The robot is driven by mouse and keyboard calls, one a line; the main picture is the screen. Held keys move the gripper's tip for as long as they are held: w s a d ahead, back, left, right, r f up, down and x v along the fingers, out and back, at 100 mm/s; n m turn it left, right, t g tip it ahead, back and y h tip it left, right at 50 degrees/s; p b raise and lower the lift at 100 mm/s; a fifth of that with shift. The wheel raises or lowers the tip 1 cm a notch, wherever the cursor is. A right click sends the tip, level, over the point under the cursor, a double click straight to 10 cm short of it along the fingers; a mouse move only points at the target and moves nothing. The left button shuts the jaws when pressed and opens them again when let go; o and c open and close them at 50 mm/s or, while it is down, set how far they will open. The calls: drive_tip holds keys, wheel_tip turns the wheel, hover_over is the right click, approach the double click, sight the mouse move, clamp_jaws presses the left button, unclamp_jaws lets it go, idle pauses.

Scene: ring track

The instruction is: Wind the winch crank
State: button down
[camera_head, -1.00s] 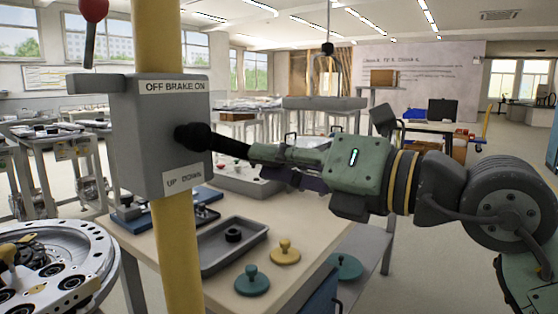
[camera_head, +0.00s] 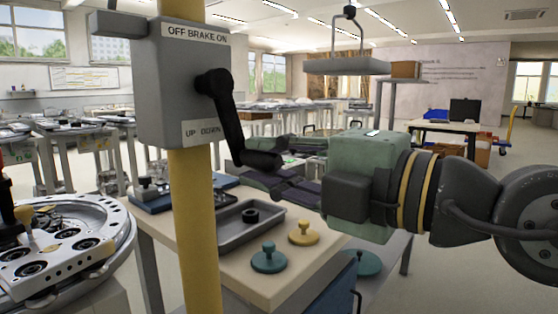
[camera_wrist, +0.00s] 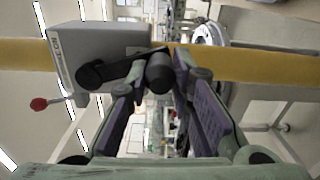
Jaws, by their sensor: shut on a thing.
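The grey winch box (camera_head: 184,85) sits on a yellow post (camera_head: 190,235). Its labels read OFF BRAKE ON and UP DOWN. The black crank (camera_head: 228,112) runs from its hub down and right to its handle (camera_head: 262,160). My gripper (camera_head: 272,172) is at this handle, shut on it, its fingers partly hidden in the head view. In the wrist view the handle's round end (camera_wrist: 160,73) lies between the dark finger pads. A red-knobbed lever (camera_wrist: 39,104) sticks out from the box there. A grey plate (camera_head: 345,66) hangs from a hook behind.
A table (camera_head: 235,275) below the crank holds a grey tray (camera_head: 240,230), a teal knobbed piece (camera_head: 269,260) and a yellow one (camera_head: 303,232). A round metal fixture (camera_head: 55,250) stands left of the post. Open floor lies at the right.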

drive_tip(key=shift+s+a+f+m, duration=0.3)
drive_tip(key=shift+s+a+m, duration=0.1)
drive_tip(key=shift+m, duration=0.1)
drive_tip(key=c, duration=1.4)
unclamp_jaws()
drive_tip(key=shift+d+r, duration=0.1)
drive_tip(key=v, duration=1.2)
